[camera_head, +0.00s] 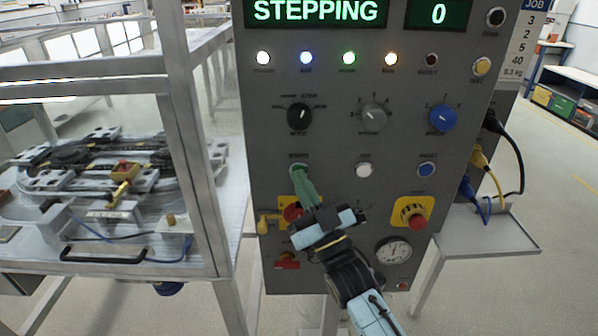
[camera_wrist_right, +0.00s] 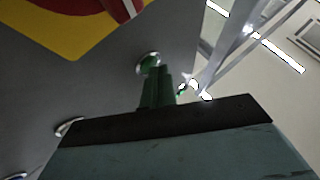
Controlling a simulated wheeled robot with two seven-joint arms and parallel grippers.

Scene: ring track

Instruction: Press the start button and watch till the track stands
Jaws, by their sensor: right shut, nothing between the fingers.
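The grey control panel (camera_head: 330,140) fills the middle of the head view. Its displays read "STEPPING" (camera_head: 318,11) and "0" (camera_head: 438,14). My right gripper (camera_head: 301,174) is shut and empty, its green fingers pointing up at the green start button. The start button (camera_wrist_right: 148,61) with its bright ring shows in the right wrist view, just beyond the fingertips (camera_wrist_right: 157,72); I cannot tell whether they touch it. The ring track (camera_head: 75,165) lies on a metal table inside a framed enclosure at left. From this single moment I cannot tell whether it moves. My left gripper is out of view.
A white button (camera_head: 364,170) and a blue button (camera_head: 427,169) sit right of the start button. A red emergency stop (camera_head: 416,220) on yellow is lower right. Dials and lit lamps are above. Cables hang by a side shelf (camera_head: 490,235). The enclosure post (camera_head: 190,130) stands left.

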